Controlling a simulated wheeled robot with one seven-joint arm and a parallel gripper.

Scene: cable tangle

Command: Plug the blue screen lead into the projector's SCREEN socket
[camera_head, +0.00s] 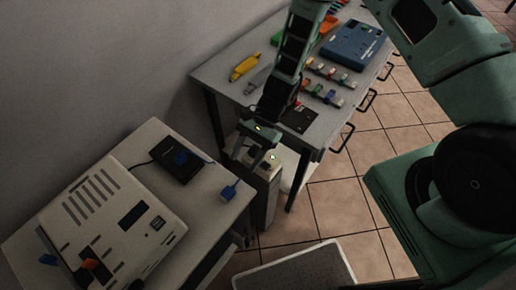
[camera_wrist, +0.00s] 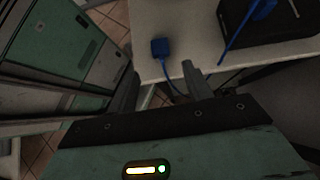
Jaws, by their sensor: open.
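The blue lead's plug (camera_head: 229,191) lies near the right edge of the pale table. It also shows in the wrist view (camera_wrist: 160,47), just beyond my fingertips, with its blue cord running off behind it. A large beige vented box (camera_head: 98,215), which looks like the projector, stands at the table's left front. I cannot make out a SCREEN label or socket. My gripper (camera_head: 254,157) is open and empty, just past the table's right edge and apart from the plug. Its fingers also show in the wrist view (camera_wrist: 157,72).
A black box (camera_head: 177,172) with a blue piece on top sits behind the plug. Orange (camera_head: 90,264) and blue (camera_head: 47,259) pieces show at the beige box. A grey workbench (camera_head: 230,72) holds tools and a blue case. A pale unit (camera_head: 264,170) stands below my gripper.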

